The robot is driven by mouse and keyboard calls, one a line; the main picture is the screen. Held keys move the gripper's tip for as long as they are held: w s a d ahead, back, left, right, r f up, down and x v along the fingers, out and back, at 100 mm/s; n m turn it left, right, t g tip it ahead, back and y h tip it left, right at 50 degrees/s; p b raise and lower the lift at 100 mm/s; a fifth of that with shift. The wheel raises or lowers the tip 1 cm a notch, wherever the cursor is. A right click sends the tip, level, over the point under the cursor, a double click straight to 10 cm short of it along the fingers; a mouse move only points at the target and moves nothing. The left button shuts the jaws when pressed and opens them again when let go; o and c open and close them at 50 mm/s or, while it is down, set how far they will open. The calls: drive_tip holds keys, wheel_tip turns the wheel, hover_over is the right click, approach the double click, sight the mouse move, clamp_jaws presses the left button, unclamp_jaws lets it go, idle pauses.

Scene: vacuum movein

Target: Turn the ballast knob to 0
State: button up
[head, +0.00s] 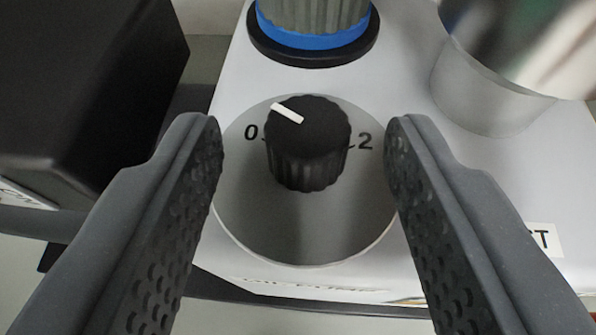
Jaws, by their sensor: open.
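The ballast knob (308,145) is black and ribbed, with a white pointer line on its top. It stands on a round grey dial plate (300,225) marked 0 at the left and 2 at the right. The pointer line is aimed to the upper left, a little above the 0 mark, not straight at it. Any mark behind the knob is hidden. My gripper (303,135) is open, with one dark grey padded finger on each side of the knob. Clear gaps show between the fingers and the knob, and nothing is held.
A grey ribbed part with a blue ring (315,38) stands behind the knob. A shiny metal cylinder (525,45) rises at the upper right from a pale round base (485,90). A large black block (85,85) is at the left. A partly hidden label (543,240) sits at the right.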

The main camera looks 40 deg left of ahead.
drive_tip(key=p+v, duration=0.3)
drive_tip(key=v, duration=1)
drive_tip(key=shift+f, duration=0.1)
